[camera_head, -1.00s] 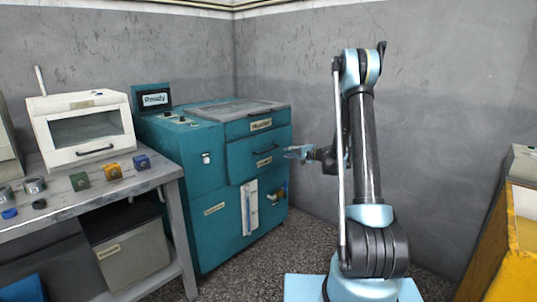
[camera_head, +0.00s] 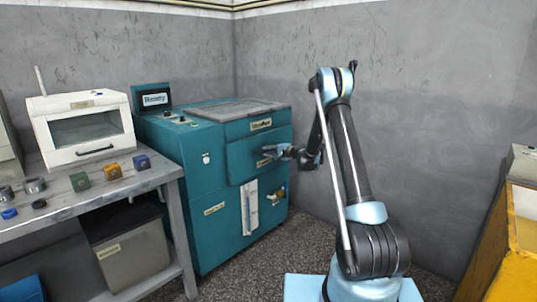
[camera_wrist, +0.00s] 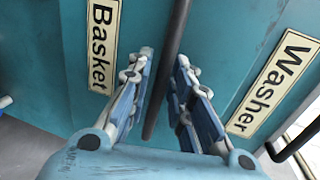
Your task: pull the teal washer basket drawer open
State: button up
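The teal washer (camera_head: 215,190) stands against the back wall, with its basket drawer (camera_head: 245,160) on the upper front, apparently shut. My gripper (camera_head: 275,151) is at the drawer front. In the wrist view, the drawer's dark bar handle (camera_wrist: 170,70) runs between the two fingers of my gripper (camera_wrist: 164,58). The fingers stand apart, one on each side of the bar, with a visible gap on the left side. The "Basket" label (camera_wrist: 103,45) lies left of the fingers and the "Washer" label (camera_wrist: 273,83) right. In the head view my gripper hides most of the handle.
A grey bench (camera_head: 110,200) with a white oven-like box (camera_head: 82,128) and several small coloured blocks stands left of the washer. A yellow unit (camera_head: 510,250) is at the right edge. The floor (camera_head: 275,250) in front of the washer looks clear.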

jog(key=shift+w+a, duration=0.2)
jog(key=shift+a, duration=0.1)
jog(key=shift+c, duration=0.2)
grip_shut()
